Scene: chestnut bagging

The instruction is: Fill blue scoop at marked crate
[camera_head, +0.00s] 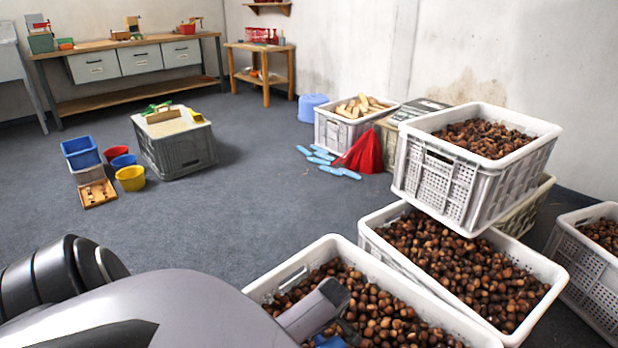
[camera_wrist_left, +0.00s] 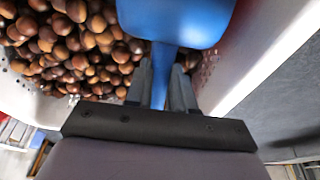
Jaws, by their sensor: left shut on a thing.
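The blue scoop (camera_wrist_left: 178,18) is in my left gripper (camera_wrist_left: 162,85), with its handle between the two fingers in the left wrist view. In the head view my left gripper (camera_head: 335,318) is over the front white crate (camera_head: 413,303), which is full of chestnuts (camera_head: 375,310). Only a small blue part of the scoop (camera_head: 330,341) shows there, low at the bottom edge. In the wrist view chestnuts (camera_wrist_left: 75,45) lie to the left of the scoop. I cannot tell whether the scoop touches or holds any. I cannot make out a mark on any crate. My right gripper is out of view.
More chestnut crates stand close by: one (camera_head: 545,318) behind the front crate, one stacked higher (camera_head: 470,180), one at the right edge (camera_head: 590,280). A grey crate (camera_head: 180,153), buckets (camera_head: 130,178) and blue scoops (camera_head: 330,160) stand or lie farther back. The middle floor is clear.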

